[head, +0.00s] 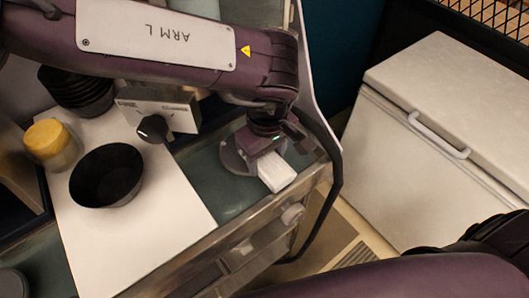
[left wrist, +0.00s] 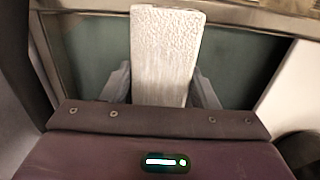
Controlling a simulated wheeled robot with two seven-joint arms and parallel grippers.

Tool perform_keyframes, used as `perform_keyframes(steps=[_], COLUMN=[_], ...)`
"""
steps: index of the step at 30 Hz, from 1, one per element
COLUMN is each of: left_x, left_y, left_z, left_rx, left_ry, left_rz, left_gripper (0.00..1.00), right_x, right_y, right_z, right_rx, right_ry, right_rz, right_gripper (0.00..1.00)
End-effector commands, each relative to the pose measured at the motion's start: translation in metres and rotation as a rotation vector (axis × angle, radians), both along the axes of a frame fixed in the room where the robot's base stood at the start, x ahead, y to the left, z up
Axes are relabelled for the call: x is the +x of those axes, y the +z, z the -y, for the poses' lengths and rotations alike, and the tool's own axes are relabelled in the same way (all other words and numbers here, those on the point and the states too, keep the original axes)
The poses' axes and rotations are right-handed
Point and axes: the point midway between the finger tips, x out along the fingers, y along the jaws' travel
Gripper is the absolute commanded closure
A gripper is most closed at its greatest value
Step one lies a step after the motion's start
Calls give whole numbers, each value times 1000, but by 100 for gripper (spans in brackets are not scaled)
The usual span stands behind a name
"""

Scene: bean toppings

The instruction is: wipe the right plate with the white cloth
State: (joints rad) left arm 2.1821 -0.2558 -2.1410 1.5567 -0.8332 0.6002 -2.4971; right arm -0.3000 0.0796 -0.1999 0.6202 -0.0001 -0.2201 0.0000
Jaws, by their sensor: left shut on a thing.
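The white cloth (head: 277,173) looks like a folded, block-shaped pad. My left gripper (head: 268,158) is shut on it, and the cloth sticks out past the fingers. In the left wrist view the cloth (left wrist: 165,52) stands between the two grey fingers, with a rough, pale face. A round grey plate (head: 232,159) lies on the dark green counter below my left gripper, partly hidden by it. The cloth is over or beside the plate's right edge; I cannot tell if they touch. My right gripper is not in view; only part of my right arm shows at lower right.
A control box with a black knob (head: 152,128) stands left of the plate. A black bowl (head: 106,175), stacked black bowls (head: 77,92) and a yellow-lidded jar (head: 47,139) are on or beside a white board (head: 130,235). A white chest (head: 440,120) stands at right.

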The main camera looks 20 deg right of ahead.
Motion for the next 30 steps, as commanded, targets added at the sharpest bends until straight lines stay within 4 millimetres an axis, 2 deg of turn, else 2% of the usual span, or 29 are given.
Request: perform_keyframes(steps=[1,12,17,30], left_x=[-5,-1,-1,-34], left_y=[0,26,29,38], left_z=[1,0,1,13], left_rx=[3,0,-1,-1], left_ry=[-9,-2,-1,-2], left_rz=[-11,-1,0,1], left_gripper=[76,76,76,76], right_x=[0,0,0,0], right_y=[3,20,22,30], right_z=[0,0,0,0], right_rx=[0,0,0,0], right_ry=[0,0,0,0], right_rz=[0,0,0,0], right_gripper=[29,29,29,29])
